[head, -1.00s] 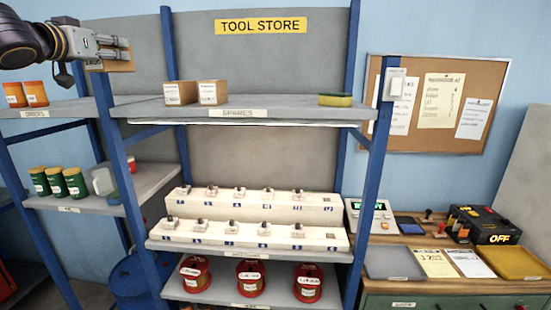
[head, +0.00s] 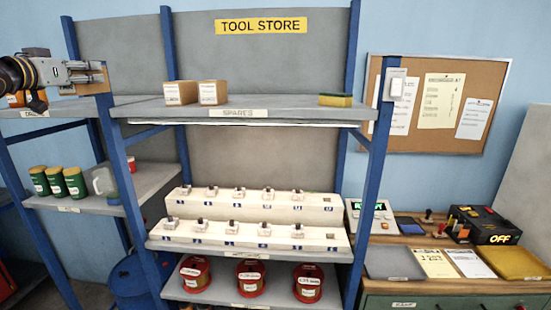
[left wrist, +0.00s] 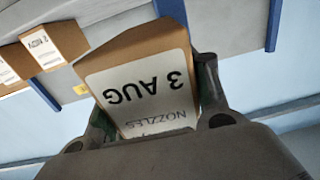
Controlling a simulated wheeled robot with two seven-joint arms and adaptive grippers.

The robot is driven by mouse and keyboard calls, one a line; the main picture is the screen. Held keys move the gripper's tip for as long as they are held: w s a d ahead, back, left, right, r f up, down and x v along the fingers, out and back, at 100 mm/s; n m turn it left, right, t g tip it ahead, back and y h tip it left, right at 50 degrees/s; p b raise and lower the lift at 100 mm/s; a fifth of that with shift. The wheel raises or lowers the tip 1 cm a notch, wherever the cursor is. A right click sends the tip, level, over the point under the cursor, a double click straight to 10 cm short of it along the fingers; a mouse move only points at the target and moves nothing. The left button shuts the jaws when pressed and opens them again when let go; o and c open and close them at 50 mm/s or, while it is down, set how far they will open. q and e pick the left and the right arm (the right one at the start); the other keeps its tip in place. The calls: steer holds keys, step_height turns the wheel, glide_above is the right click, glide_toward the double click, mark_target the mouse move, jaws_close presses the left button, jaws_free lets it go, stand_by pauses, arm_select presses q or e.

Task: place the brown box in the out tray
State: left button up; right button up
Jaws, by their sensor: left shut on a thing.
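My left gripper (head: 92,75) is shut on a brown box (head: 101,79), held out at the upper left of the head view, at about the upper shelf's height. In the left wrist view the held box (left wrist: 145,82) sits between the fingers, its white label reading "3 AUG NOZZLES" upside down. On the bench at right lie a grey tray (head: 393,265) and a yellow tray (head: 515,265); I cannot read which is the out tray. My right gripper is not in view.
Blue posts (head: 113,150) frame the rack. Orange-lidded containers (head: 35,100) are partly behind my arm. The spares shelf's middle is clear.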

arm_select(q)
steer(key=a+f, duration=0.7)
steer(key=f, duration=0.4)
steer(key=a+f, duration=0.6)
steer(key=f, duration=0.6)
steer(key=d+f, duration=0.3)
steer(key=f, duration=1.8)
steer(key=s+d+f+h, duration=0.1)
steer(key=s+d+f, duration=0.4)
steer(key=d, duration=0.5)
steer(key=s+d+f+m+h, duration=0.1)
steer(key=s+d+f, duration=0.4)
steer(key=d+f, duration=0.5)
steer(key=s+d+f+m+h, duration=0.1)
steer(key=s+d+f+h, duration=0.1)
steer(key=s+d+f, duration=0.4)
steer(key=d+f, duration=0.2)
steer(key=d, duration=0.3)
steer(key=shift+g, duration=0.3)
steer(key=shift+s+d, duration=0.1)
steer(key=shift+d, duration=0.05)
